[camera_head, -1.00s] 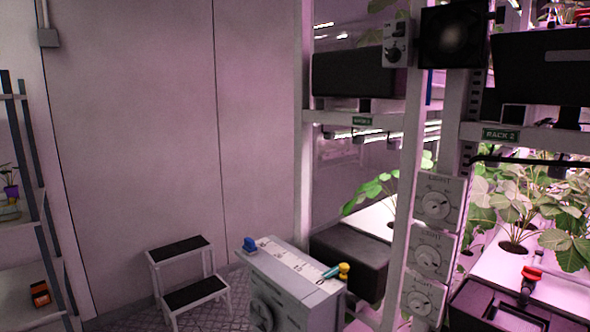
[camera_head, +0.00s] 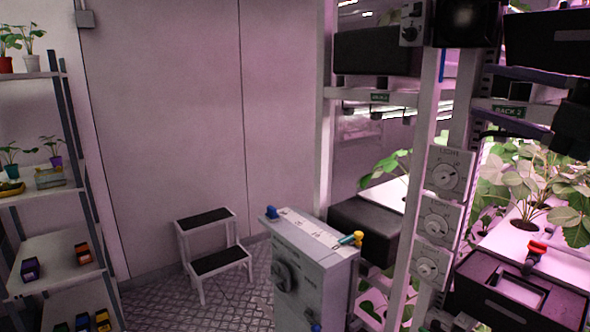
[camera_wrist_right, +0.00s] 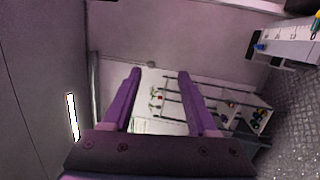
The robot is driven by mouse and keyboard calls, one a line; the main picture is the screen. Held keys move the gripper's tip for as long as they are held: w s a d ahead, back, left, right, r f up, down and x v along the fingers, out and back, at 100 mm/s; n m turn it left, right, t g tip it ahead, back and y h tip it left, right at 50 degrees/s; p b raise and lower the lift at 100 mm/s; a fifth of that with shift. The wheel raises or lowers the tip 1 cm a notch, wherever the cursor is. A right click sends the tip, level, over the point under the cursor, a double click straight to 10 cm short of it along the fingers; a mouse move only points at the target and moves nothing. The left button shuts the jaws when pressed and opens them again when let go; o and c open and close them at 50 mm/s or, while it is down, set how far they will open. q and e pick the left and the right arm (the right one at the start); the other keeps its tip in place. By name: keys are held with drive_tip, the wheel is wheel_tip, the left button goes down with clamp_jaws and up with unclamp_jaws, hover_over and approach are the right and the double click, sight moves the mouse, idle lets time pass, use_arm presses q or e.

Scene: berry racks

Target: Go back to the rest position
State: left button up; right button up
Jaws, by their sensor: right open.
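My right gripper (camera_wrist_right: 160,73) shows in the right wrist view with its two purple fingers apart and nothing between them. Beyond the fingers, in the distance, are a white wall and a shelf unit lying sideways in the picture. In the head view, a dark shape at the right edge, in front of the rack, may be part of my right arm; its fingers cannot be made out there. My left gripper is in neither view.
A grey control cabinet (camera_head: 318,262) stands in front of the plant racks (camera_head: 426,190). A step stool (camera_head: 213,262) is by the wall. A shelf unit (camera_head: 30,193) with pots and small coloured items is at left. Bare floor (camera_head: 160,305) lies between them.

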drive_tip(key=s+a+f+m+g+h, duration=0.2)
drive_tip(key=s+f+m+h, duration=0.1)
drive_tip(key=f+m, duration=0.25)
drive_tip(key=s+a+f+m+g+h, duration=0.1)
drive_tip(key=s+a+f+m+h, duration=0.1)
drive_tip(key=s+f+m, duration=0.35)
drive_tip(key=s+a+f+m+g+h, duration=0.2)
drive_tip(key=a+f+m+h, duration=0.1)
drive_tip(key=f, duration=0.5)
drive_tip(key=s+a+f+m+g, duration=0.2)
drive_tip(key=s+f+m+g, duration=0.15)
drive_tip(key=s, duration=0.65)
drive_tip(key=s+a+f+m+g, duration=0.25)
drive_tip(key=s+g, duration=0.25)
drive_tip(key=s, duration=0.5)
wheel_tip(320, 180, up, 21)
drive_tip(key=s+g+p, duration=0.1)
drive_tip(key=s+p, duration=0.1)
drive_tip(key=p, duration=1.9)
drive_tip(key=shift+s+m+p, duration=0.3)
drive_tip(key=shift+m+p, duration=0.1)
drive_tip(key=shift+f, duration=0.1)
